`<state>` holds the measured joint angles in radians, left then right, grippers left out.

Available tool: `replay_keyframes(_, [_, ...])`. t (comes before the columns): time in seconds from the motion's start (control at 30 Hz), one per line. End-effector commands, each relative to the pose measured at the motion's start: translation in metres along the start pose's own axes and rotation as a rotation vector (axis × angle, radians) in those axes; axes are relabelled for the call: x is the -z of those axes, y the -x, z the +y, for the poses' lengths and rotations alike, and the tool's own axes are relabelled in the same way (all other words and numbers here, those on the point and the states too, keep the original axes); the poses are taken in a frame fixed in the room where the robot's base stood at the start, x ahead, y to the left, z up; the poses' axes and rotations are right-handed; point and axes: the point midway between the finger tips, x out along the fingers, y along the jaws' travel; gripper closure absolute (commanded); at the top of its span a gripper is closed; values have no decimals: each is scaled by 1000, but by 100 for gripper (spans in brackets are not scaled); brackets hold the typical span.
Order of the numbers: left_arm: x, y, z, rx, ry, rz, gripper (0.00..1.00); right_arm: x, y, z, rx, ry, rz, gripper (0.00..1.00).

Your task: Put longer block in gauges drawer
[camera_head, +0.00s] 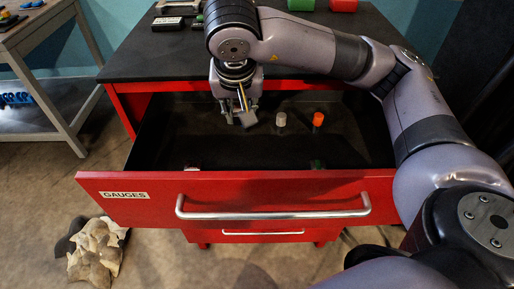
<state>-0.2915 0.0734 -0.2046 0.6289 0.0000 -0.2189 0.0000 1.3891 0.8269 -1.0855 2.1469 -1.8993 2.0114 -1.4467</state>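The red gauges drawer (275,190), labelled GAUGES, is pulled open below the dark worktop. My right gripper (244,118) points down into the drawer's back middle. A thin yellowish and dark piece shows at its fingers, but I cannot tell whether they hold it or are open. My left gripper is not in view.
Inside the drawer stand a white-topped piece (281,119) and an orange-topped piece (317,119), right of the gripper. A green piece (317,164) and a whitish piece (192,168) are partly hidden by the front panel. A black labelled box (168,23) lies on the worktop.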

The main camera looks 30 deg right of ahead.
Motion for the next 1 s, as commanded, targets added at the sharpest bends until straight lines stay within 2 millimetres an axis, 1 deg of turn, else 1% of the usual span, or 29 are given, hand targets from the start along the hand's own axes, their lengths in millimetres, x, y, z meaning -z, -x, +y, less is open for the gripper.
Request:
replay_keyframes(0.03, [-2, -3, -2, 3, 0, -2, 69, -6, -12, 0, -2, 3, -6, 100])
replay_keyframes(0.17, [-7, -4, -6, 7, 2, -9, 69, -20, -43, 1, -4, 4, -8, 100])
replay_keyframes(0.3, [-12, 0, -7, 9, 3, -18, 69, -32, -75, 2, -5, 3, -6, 100])
replay_keyframes(0.4, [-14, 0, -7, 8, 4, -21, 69, -41, -95, 1, -3, 3, -5, 100])
replay_keyframes(0.5, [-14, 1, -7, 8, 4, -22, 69, -45, -108, 1, -1, 2, -2, 100])
replay_keyframes(0.63, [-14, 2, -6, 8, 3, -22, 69, -46, -115, 0, 0, 1, 0, 100])
replay_keyframes(0.67, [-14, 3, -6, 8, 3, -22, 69, -43, -116, 0, 0, 0, 0, 100])
replay_keyframes(0.9, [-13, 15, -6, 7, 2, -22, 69, -7, -130, 0, -1, 0, 0, 100])
replay_keyframes(0.93, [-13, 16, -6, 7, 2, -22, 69, -12, -134, 0, -1, 4, -3, 100])
replay_keyframes(1.0, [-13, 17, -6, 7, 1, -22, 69, -15, -139, 0, 0, 5, -3, 100])
